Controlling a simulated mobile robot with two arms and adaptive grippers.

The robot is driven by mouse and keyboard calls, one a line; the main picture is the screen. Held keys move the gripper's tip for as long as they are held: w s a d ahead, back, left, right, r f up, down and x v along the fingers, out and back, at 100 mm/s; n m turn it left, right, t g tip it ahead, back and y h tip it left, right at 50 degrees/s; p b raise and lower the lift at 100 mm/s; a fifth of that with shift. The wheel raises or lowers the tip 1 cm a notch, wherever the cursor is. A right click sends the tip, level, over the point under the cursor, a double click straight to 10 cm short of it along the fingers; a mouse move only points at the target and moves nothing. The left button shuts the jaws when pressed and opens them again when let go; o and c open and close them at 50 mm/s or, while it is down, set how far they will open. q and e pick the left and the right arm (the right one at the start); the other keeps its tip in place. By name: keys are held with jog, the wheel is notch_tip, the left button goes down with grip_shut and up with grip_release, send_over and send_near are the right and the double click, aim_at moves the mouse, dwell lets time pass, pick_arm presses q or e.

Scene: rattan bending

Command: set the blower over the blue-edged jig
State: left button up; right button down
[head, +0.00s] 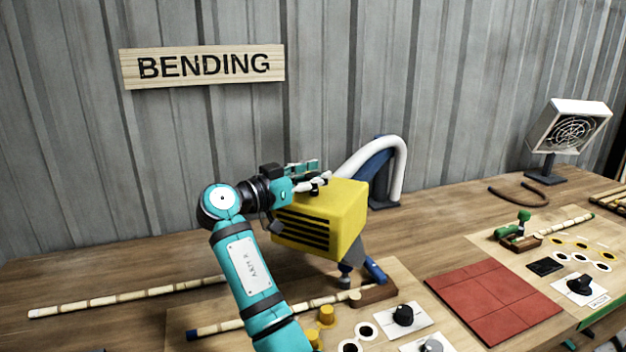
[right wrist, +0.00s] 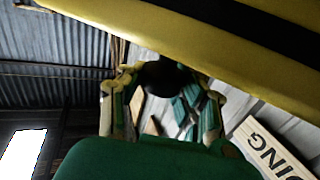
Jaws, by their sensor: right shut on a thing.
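The yellow blower (head: 345,207), a box with black slots and a grey nozzle pointing down, hangs in the middle of the head view. My right gripper (head: 318,184) is shut on its top handle. In the right wrist view my right gripper's fingers (right wrist: 160,78) close around the black handle below the yellow blower body (right wrist: 205,38). Under the nozzle is a wooden jig block (head: 375,295) with a blue clamp (head: 376,270). The nozzle overlaps the jig's back left in the picture; I cannot tell the gap. No blue edge shows clearly. My left gripper is out of view.
A rattan pole (head: 300,311) with a dark blue end runs to the jig. Another pole (head: 120,299) lies behind it. A red tiled mat (head: 492,303) lies to the right, before a green-clamped jig (head: 520,236). A blue stand with a white hose (head: 398,165) stands behind the blower.

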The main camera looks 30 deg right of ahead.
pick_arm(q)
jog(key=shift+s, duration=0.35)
pick_arm(e)
jog(key=shift+f, duration=0.25)
jog(key=c, duration=1.1)
grip_release()
jog(key=shift+a, duration=0.1)
jog(key=shift+o, duration=1)
jog(key=shift+a+r, duration=0.1)
jog(key=shift+r, duration=0.1)
jog(key=shift+s+a, duration=0.1)
jog(key=shift+a, duration=0.25)
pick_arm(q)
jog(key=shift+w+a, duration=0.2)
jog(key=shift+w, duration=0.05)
pick_arm(e)
jog(key=a, duration=0.3)
jog(key=s+a, duration=0.1)
jog(key=a, duration=0.7)
jog(key=shift+s+a, duration=0.1)
jog(key=shift+s, duration=0.1)
